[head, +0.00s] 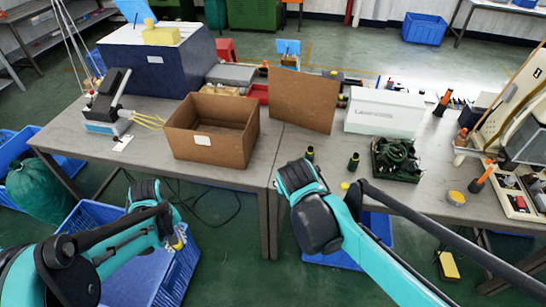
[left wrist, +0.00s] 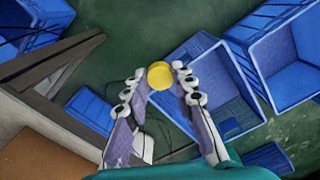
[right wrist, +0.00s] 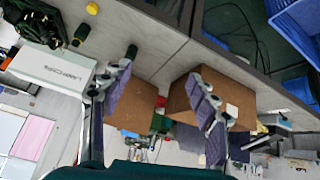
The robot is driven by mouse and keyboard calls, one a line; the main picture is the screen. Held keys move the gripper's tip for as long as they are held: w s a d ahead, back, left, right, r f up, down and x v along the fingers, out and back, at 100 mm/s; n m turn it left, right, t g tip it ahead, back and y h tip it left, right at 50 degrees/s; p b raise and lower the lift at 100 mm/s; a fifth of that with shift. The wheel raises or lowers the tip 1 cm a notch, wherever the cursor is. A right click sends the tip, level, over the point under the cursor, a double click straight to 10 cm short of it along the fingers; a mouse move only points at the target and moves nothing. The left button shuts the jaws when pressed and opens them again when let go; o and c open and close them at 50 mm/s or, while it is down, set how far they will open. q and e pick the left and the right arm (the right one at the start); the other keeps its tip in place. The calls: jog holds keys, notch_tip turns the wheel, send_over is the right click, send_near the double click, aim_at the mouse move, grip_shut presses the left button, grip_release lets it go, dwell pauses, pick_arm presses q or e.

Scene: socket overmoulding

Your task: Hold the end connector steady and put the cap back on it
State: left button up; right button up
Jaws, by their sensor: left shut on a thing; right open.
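My left gripper (head: 179,236) is shut on a yellow cap (left wrist: 160,75), which sits between its fingertips in the left wrist view. It is in front of the table, above a blue crate. Two dark green and black connectors stand upright on the table, one at the front edge (head: 310,154) and one further right (head: 353,162). I cannot tell which is the end connector. A second yellow piece (head: 345,186) lies near the right one. My right gripper (right wrist: 160,90) is open and empty. In the right wrist view, one connector (right wrist: 131,52) shows near its left fingertip.
An open cardboard box (head: 212,140) and an upright brown board (head: 303,100) stand behind. A white box (head: 384,113) and a dark tray of green cable (head: 397,160) are to the right. Blue crates (head: 95,215) stand on the floor below the table.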

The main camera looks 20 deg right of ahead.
jog(key=w+d+f+m+h+b, duration=0.1)
jog(key=w+d+f+m+h, duration=0.15)
jog(key=w, duration=0.45)
jog(key=w+d+f+m+h+b, duration=0.1)
jog(key=w+d+f+m+h, duration=0.1)
jog(key=w+d+f, duration=0.35)
jog(key=m+h+b, duration=0.2)
jog(key=m+h, duration=0.2)
send_near(306, 156)
jog(key=shift+s+r, duration=0.1)
jog(key=shift+r, duration=0.2)
jog(key=shift+d+f, duration=0.1)
jog(key=shift+f, duration=0.4)
pick_arm(q)
jog(key=d+f+n, duration=0.3)
jog(key=d+n, duration=0.9)
jog(key=n, duration=0.4)
jog(key=shift+s, duration=0.3)
pick_arm(e)
jog(key=b+x, duration=0.2)
jog(key=x, duration=0.4)
jog(key=shift+w+d+f, duration=0.2)
jog(key=shift+w+d, duration=0.05)
jog(key=shift+w, duration=0.05)
jog(key=shift+w+d, duration=0.1)
pick_arm(q)
notch_tip(306, 156, down, 2)
jog(key=shift+f, duration=0.15)
pick_arm(e)
jog(key=shift+r, duration=0.1)
